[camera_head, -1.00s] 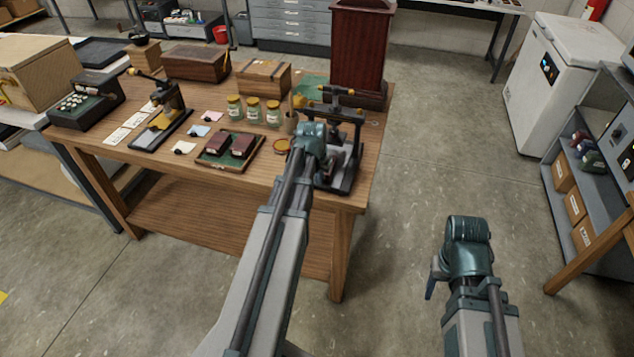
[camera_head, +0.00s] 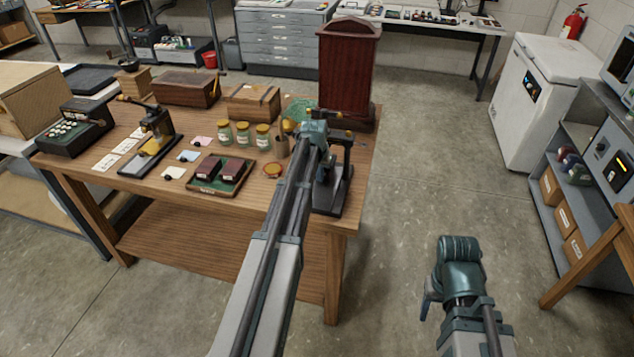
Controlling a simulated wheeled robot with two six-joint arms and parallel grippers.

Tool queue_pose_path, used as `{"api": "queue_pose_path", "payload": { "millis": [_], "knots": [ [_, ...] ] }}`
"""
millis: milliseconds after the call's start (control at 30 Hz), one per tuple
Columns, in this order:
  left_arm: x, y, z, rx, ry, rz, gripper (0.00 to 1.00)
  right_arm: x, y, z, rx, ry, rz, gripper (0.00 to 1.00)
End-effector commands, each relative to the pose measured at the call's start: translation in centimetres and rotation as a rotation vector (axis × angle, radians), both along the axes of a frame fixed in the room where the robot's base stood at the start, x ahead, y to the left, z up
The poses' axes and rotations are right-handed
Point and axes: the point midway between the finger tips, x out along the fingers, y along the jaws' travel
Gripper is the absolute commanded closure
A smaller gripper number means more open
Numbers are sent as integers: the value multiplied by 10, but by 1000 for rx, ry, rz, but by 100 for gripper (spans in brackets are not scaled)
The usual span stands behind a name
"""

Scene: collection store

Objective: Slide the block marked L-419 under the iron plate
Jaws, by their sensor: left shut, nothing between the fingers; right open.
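Two dark red blocks (camera_head: 208,168) (camera_head: 232,169) lie side by side in a green-lined tray (camera_head: 213,189) on the wooden table; their markings are too small to read. A black screw press (camera_head: 333,196) stands at the table's right front. Its plate is hidden behind my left arm, so I cannot tell what lies under it. My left gripper (camera_head: 313,130) is shut and empty, in front of the press's upper part as seen from here; its fingertips are mostly hidden. My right gripper (camera_head: 428,295) is open and empty over the floor, right of the table.
Another press (camera_head: 157,142) with a yellow part stands on the table's left. A tall red cabinet (camera_head: 346,75) stands behind. Floor right of the table is clear.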

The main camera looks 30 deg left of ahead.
Motion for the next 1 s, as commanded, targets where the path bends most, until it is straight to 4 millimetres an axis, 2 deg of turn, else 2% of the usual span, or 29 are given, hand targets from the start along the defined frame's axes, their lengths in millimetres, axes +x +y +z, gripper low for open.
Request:
{"api": "queue_pose_path", "payload": {
  "millis": [367,667,700,1000],
  "knots": [
    [-6,-3,0,0,0,0,100,0,0,0,0,0,0,41],
    [-40,-19,0,0,0,-2,100,0,0,0,0,0,0,41],
    [-38,-18,12,0,0,-2,100,0,0,12,0,0,0,41],
    [-50,-21,59,0,0,-2,100,0,0,59,0,0,0,41]
  ]
}}
